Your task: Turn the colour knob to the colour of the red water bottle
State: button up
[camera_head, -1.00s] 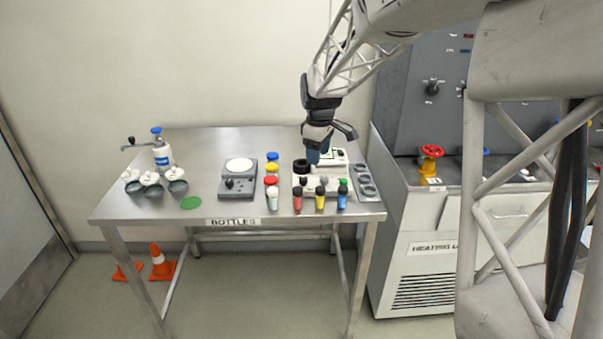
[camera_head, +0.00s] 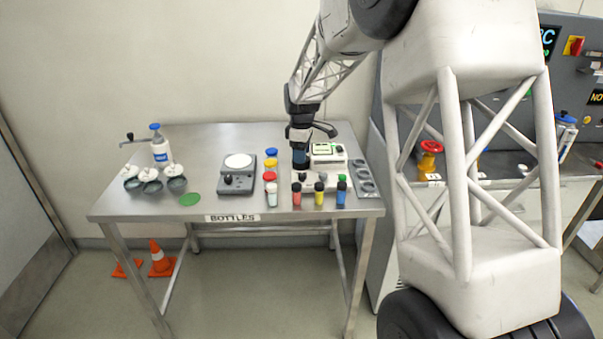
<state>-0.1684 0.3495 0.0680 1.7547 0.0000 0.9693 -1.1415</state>
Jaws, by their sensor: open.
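A small bottle with a red body (camera_head: 296,200) and a dark cap stands at the front of the steel table. My gripper (camera_head: 300,164) points down over the left part of the pale device (camera_head: 328,158) behind the bottles. It is open, and its fingers are small and dark in this view. The gripper hides the part of that device where a black round piece showed earlier; I cannot tell whether that piece is the colour knob or whether the fingers touch it. A grey device (camera_head: 239,185) with a white disc and a dark front knob stands to the left.
A yellow bottle (camera_head: 319,201), a blue bottle (camera_head: 341,196) and a whitish bottle (camera_head: 271,199) stand close in front of the gripper. A grey holder with round openings (camera_head: 364,178) lies right. A blue-capped bottle (camera_head: 160,150) stands left. The table's middle left is mostly clear.

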aim_at(301, 174)
jog(key=shift+f, duration=3.9)
jog(key=c, duration=0.9)
